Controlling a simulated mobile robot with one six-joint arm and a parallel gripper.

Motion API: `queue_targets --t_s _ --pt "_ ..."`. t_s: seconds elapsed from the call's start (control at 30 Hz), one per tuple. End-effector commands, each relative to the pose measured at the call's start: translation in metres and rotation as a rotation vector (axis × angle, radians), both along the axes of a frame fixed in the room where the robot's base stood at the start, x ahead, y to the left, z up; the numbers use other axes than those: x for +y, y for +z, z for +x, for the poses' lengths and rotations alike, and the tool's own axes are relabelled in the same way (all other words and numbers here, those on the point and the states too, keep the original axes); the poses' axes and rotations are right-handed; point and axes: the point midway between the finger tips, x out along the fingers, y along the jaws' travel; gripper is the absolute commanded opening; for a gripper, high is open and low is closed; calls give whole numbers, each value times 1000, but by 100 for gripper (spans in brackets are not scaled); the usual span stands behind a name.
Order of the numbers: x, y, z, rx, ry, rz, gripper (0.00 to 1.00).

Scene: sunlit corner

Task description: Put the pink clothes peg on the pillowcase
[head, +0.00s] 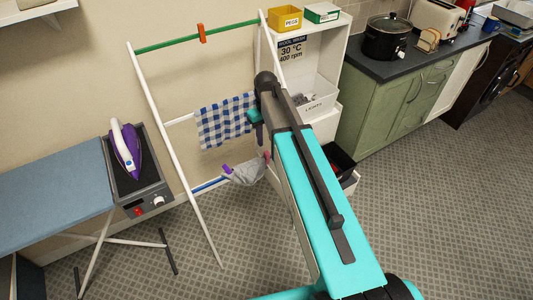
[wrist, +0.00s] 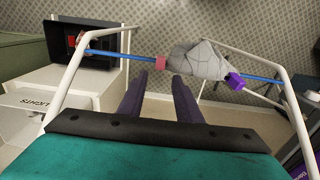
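The pink clothes peg (wrist: 161,59) sits on the low blue rail (wrist: 118,53), at the left edge of a hanging grey cloth (wrist: 203,61) in the wrist view. This cloth may be the pillowcase; I cannot tell whether the peg pinches it. A purple peg (wrist: 235,81) is at its other edge. In the head view the grey cloth (head: 246,174) hangs low, with the purple peg (head: 227,169) at its left. My gripper (wrist: 160,75) is open, its dark fingers apart and empty, with the pink peg just beyond the tips. My arm partly hides this area in the head view.
A blue checked cloth (head: 225,121) hangs on the rack's middle rail. An orange peg (head: 202,33) is on the green top rail (head: 165,43). White shelving (head: 328,52) and a black crate (wrist: 87,47) stand close by. An iron (head: 126,150) is at left.

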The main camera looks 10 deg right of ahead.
Motion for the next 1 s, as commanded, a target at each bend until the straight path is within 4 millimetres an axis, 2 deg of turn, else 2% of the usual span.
queue_targets --t_s 0.1,0.6,1.0 --pt "0 -16 0 1 0 0 31" --pt "0 -62 0 1 0 0 31" --pt "0 -72 0 0 0 0 31"
